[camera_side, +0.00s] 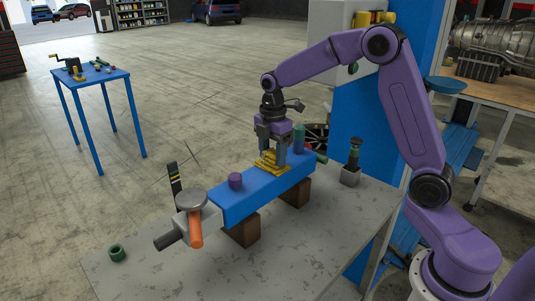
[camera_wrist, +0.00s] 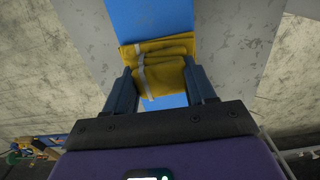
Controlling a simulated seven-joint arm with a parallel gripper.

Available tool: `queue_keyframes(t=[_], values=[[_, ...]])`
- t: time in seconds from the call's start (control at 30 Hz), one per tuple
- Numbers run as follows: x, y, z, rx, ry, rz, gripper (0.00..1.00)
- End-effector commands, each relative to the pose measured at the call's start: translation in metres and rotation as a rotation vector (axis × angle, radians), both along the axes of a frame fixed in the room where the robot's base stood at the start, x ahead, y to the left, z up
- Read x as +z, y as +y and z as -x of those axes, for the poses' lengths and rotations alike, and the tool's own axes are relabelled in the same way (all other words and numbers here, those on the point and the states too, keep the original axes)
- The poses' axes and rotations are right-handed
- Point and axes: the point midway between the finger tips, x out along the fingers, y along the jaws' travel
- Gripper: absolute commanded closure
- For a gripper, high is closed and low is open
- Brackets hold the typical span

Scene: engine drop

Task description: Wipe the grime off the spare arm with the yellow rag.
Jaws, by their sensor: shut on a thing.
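The spare arm (camera_side: 232,207) is a long blue beam lying on brown blocks on the grey workbench, with a grey joint at its near left end. It also shows in the wrist view (camera_wrist: 150,17). The folded yellow rag (camera_side: 265,168) lies on top of the beam, toward its far half. My gripper (camera_side: 273,161) points down over the beam and is shut on the rag. In the wrist view the rag (camera_wrist: 165,48) bunches between the two fingers of my gripper (camera_wrist: 159,72).
A green cylinder (camera_side: 299,138) rises close behind my gripper. An orange cylinder (camera_side: 196,230) is at the joint. A green ring (camera_side: 117,254) lies front left. A tool in a grey block (camera_side: 351,176) stands right.

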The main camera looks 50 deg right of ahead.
Motion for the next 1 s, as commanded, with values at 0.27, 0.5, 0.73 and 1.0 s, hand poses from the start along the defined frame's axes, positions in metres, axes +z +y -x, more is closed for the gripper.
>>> queue_keyframes(t=[0.27,0.5,0.73,1.0], values=[[0.0,0.0,0.0,0.002,0.001,0.0,0.69],[0.0,0.018,0.0,0.002,0.001,0.0,0.69],[0.006,0.031,0.0,-0.001,-0.001,0.0,0.69],[0.039,0.031,0.0,-0.001,-0.002,0.0,0.69]])
